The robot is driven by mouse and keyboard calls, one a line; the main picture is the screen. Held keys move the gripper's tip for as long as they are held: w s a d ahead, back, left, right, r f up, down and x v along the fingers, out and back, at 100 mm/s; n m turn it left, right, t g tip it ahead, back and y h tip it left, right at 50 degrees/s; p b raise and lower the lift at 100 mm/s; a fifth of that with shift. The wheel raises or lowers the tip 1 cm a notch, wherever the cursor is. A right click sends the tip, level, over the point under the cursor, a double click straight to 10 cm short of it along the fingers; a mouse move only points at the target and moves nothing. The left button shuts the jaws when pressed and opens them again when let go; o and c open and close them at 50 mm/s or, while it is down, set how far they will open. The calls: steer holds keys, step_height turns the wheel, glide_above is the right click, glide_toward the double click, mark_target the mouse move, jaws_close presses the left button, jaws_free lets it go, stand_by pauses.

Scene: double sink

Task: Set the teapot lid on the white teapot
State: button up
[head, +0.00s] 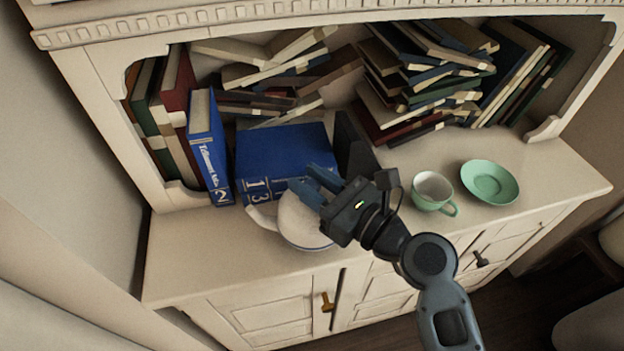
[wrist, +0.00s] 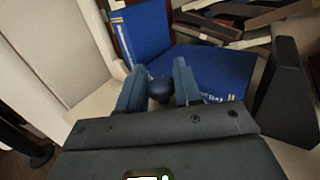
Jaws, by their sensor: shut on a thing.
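The white teapot (head: 299,228) stands on the cabinet top in the head view, in front of the blue books, with its spout to the left. My gripper (head: 312,186) is over the teapot's upper part and covers some of it. In the wrist view my gripper (wrist: 157,80) is shut on the round dark blue knob of the teapot lid (wrist: 160,89). The rest of the lid is hidden by my fingers and gripper body. I cannot tell whether the lid touches the teapot's rim.
Large blue books (head: 284,151) stand close behind the teapot, with a dark bookend (head: 352,150) beside them. A green cup (head: 432,190) and a green saucer (head: 490,182) are to the right. The cabinet top is clear at the left front.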

steer(key=o, duration=0.8)
steer(key=shift+p+v, duration=0.9)
steer(key=shift+v, duration=4.6)
